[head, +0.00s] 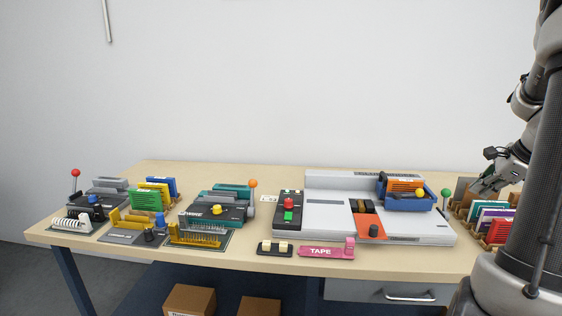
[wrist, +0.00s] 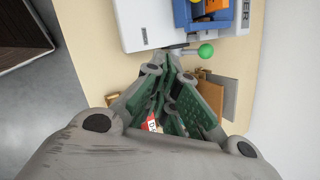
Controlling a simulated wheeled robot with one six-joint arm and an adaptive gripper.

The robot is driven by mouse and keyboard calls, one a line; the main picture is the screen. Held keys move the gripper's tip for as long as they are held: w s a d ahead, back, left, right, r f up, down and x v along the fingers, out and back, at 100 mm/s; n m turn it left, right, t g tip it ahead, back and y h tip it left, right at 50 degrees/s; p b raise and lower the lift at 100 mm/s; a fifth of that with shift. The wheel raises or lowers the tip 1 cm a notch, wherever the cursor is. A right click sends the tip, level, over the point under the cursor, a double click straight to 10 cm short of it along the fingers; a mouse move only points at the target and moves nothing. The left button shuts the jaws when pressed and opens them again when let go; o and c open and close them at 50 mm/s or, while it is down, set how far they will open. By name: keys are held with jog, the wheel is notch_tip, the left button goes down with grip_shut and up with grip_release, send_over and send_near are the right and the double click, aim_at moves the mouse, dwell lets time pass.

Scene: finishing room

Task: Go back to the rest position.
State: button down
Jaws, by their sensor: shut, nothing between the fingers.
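My gripper (head: 480,186) is at the right end of the bench in the head view, over the back of a wooden rack (head: 462,211) that holds several coloured booklets (head: 490,218). In the wrist view my gripper (wrist: 168,66) shows its two fingers drawn together at the tips, with nothing held between them. My arm's dark links hide part of the bench's right end. No marker for the rest position shows.
The grey-white machine (head: 330,220) with a blue tray (head: 408,203) stands left of the rack. A green-knobbed lever (wrist: 205,50) is close to my fingertips in the wrist view. Binding machines (head: 218,206) fill the left.

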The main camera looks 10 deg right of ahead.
jog(key=s+a+r+n+g, duration=0.1)
jog(key=s+a+r+n, duration=0.2)
jog(key=s+a+n, duration=0.6)
jog(key=s+a+r+n+g+h, duration=0.1)
jog(key=s+a+r+n, duration=0.3)
jog(key=s+a+n, duration=0.5)
jog(key=a+n, duration=0.7)
jog(key=a, duration=0.1)
jog(key=shift+a, duration=0.25)
